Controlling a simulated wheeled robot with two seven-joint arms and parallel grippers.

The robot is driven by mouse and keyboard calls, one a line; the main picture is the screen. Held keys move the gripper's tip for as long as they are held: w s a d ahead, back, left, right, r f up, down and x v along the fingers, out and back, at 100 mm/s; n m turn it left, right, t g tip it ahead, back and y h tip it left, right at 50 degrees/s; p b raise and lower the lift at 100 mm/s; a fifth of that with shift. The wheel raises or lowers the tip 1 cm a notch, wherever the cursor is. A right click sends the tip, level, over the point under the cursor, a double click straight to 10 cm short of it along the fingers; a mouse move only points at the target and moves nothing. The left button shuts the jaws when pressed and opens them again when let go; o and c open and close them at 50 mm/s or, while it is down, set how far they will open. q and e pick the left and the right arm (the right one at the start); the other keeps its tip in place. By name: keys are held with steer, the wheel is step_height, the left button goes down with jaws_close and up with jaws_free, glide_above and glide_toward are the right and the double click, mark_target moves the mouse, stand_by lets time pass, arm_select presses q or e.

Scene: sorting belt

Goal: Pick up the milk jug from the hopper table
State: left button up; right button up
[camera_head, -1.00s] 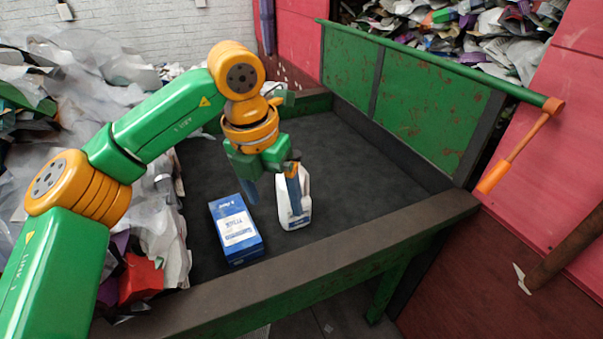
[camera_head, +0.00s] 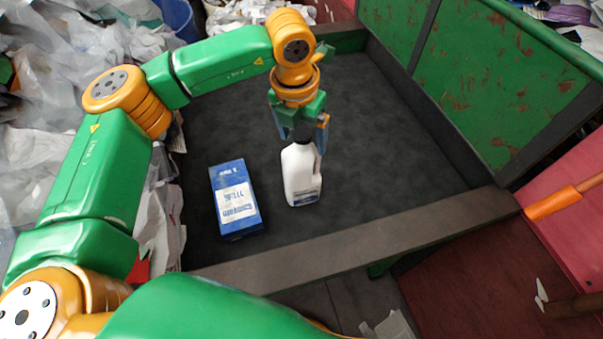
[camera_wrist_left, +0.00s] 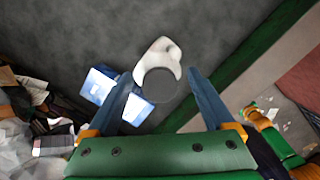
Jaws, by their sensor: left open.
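The white milk jug (camera_head: 299,178) with a blue label and dark cap stands upright on the dark hopper table (camera_head: 400,175). My left gripper (camera_head: 304,138) is open directly above it, fingers pointing down near the cap. In the left wrist view the gripper (camera_wrist_left: 161,77) is open, and the jug (camera_wrist_left: 158,56) shows between and beyond the fingertips, its round dark cap toward me. I cannot tell whether the fingers touch it. My right gripper is not in view.
A blue and white carton (camera_head: 235,200) lies just left of the jug. Crumpled waste (camera_head: 60,70) is heaped along the table's left. A raised rim (camera_head: 370,245) runs along the front and a green wall (camera_head: 505,75) along the right. The back of the table is clear.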

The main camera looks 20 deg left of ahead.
arm_select(q)
steer(key=shift+w+f, duration=0.1)
steer(key=shift+w, duration=0.15)
steer(key=shift+c, duration=1.2)
steer(key=shift+s, duration=0.3)
steer(key=c, duration=1.1)
steer(key=shift+w, duration=0.1)
jaws_close()
